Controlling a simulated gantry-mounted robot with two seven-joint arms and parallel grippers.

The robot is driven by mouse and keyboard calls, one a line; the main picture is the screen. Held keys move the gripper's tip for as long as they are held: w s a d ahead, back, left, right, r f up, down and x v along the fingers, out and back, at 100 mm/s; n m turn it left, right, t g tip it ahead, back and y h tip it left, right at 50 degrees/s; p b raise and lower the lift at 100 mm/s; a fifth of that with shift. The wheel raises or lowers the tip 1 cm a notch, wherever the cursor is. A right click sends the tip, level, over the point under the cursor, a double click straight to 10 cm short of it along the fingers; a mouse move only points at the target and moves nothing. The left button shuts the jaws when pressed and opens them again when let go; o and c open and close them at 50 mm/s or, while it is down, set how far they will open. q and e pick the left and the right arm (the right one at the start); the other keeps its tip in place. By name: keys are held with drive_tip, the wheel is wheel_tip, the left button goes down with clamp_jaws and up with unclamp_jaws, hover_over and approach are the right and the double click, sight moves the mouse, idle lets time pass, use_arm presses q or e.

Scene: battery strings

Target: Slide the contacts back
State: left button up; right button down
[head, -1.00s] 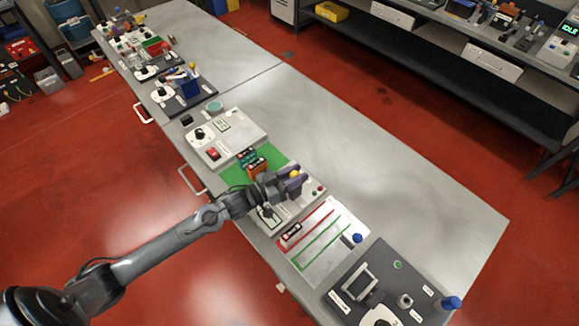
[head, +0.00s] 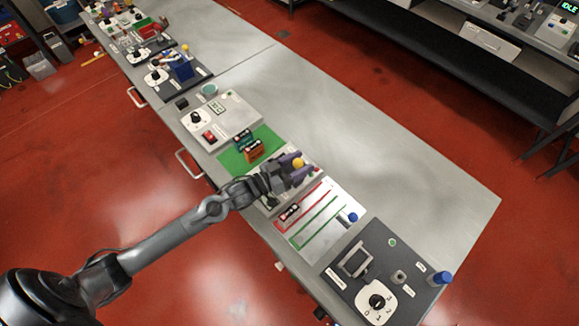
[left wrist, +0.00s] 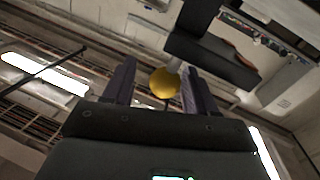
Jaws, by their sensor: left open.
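A yellow ball knob (head: 298,162) shows at the grey panel just right of the green mat (head: 230,160). My left gripper (head: 299,173) is open, with its purple fingers around or beside the knob. In the left wrist view the yellow knob (left wrist: 164,83) sits between the two finger ends, on a pale stem, with gaps at both sides. My gripper and wrist hide much of the panel under them. An orange block (head: 254,151) and a dark green block (head: 243,138) stand on the mat. I cannot tell which parts are the contacts. My right gripper is out of view.
A pale board with red and green strips (head: 306,240) bears a small dark block (head: 289,212) and a blue knob (head: 352,217). A dark panel (head: 345,287) with a dial lies nearer. The table's right side (head: 400,170) is clear.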

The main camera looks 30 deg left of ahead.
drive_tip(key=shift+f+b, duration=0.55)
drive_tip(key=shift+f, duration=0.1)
use_arm(q)
drive_tip(key=v, duration=1)
drive_tip(key=shift+s, duration=0.3)
drive_tip(key=shift+a, duration=0.1)
drive_tip(key=shift+s+f, duration=0.1)
